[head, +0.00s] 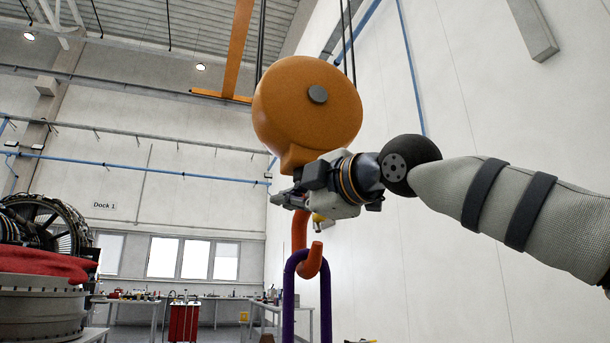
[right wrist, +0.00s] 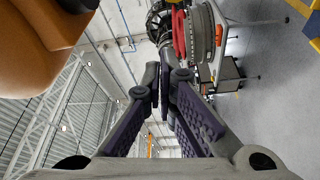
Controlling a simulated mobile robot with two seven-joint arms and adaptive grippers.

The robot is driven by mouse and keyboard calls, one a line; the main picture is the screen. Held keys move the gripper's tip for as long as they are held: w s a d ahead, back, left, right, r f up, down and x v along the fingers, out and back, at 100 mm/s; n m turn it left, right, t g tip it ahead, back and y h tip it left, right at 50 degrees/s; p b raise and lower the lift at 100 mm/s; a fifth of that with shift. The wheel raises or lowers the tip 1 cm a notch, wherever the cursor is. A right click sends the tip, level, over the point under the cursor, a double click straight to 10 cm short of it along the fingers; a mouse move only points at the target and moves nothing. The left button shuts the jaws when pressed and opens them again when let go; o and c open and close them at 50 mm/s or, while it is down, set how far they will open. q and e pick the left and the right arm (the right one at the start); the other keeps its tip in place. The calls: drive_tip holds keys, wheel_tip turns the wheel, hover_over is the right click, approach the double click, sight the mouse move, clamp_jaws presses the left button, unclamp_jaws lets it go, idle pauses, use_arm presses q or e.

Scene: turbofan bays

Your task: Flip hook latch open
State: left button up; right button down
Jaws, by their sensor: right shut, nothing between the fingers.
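A large orange hook block (head: 300,110) hangs in the middle of the head view. Below it is an orange-red hook (head: 300,232), with a purple loop (head: 291,300) hanging in its bend. My right gripper (head: 280,198) reaches in from the right, just under the block and in front of the hook's upper shank. In the right wrist view its fingers (right wrist: 160,88) are together with nothing between them. The block's orange side (right wrist: 40,45) fills the upper left there. The latch cannot be made out clearly; my gripper covers the hook's top. My left gripper is not in view.
Cables and an orange beam (head: 236,45) rise behind the block. A turbofan engine (head: 45,225) with a red cover stands at far left. Workbenches and a red cabinet (head: 184,321) stand at the back. The air left of the hook looks free.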

drive_tip(key=shift+w+d+f, duration=0.15)
drive_tip(key=shift+w+d, duration=0.05)
drive_tip(key=shift+d, duration=0.35)
drive_tip(key=shift+w+d+f, duration=0.15)
drive_tip(key=shift+d+f, duration=0.05)
drive_tip(key=shift+d, duration=0.4)
drive_tip(key=shift+w+d+f, duration=0.15)
drive_tip(key=shift+w+d, duration=0.05)
drive_tip(key=shift+d, duration=0.35)
